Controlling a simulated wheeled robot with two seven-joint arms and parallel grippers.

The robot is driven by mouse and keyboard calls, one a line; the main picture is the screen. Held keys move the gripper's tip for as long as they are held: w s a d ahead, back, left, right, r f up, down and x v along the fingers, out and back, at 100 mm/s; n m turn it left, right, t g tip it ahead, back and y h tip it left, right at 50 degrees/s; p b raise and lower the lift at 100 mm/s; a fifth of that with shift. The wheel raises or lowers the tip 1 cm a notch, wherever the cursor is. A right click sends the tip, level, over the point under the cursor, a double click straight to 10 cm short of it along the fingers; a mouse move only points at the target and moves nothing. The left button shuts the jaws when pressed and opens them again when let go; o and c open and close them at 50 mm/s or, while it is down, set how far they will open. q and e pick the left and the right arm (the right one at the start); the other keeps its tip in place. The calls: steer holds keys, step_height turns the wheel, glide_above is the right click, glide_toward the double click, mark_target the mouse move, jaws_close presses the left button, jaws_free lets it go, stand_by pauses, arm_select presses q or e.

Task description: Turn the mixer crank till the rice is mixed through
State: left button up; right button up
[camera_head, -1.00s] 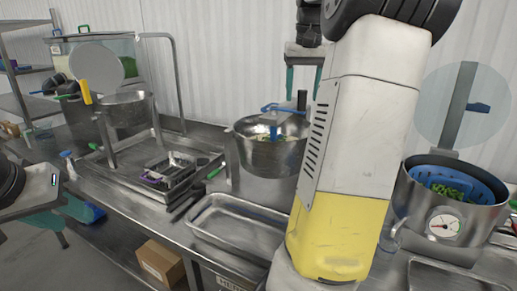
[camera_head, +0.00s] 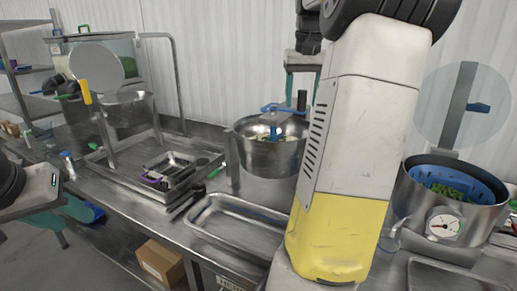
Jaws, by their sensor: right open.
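The mixer is a steel bowl (camera_head: 262,155) in the middle of the counter, with a blue crank (camera_head: 272,118) across its top and a dark upright crank knob (camera_head: 302,99). Pale rice with green bits (camera_head: 287,134) shows inside; how evenly it is mixed cannot be told. My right gripper (camera_head: 303,88) has its teal fingers apart, pointing down around or just above the knob; the picture does not show whether they touch it. My yellow and white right arm hides the bowl's right edge. My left gripper (camera_head: 46,224) is at the lower left, fingers apart and empty, away from the mixer.
An empty steel tray (camera_head: 215,228) lies before the mixer. A pot (camera_head: 412,205) with a blue strainer and gauge stands at the right. A sink-like station (camera_head: 150,190) with small trays is at the left. A cardboard box (camera_head: 160,262) sits below the counter.

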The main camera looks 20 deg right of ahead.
steer(key=shift+f, duration=0.4)
steer(key=shift+f, duration=0.2)
steer(key=shift+r, duration=0.2)
steer(key=shift+r, duration=0.25)
steer(key=c, duration=1.2)
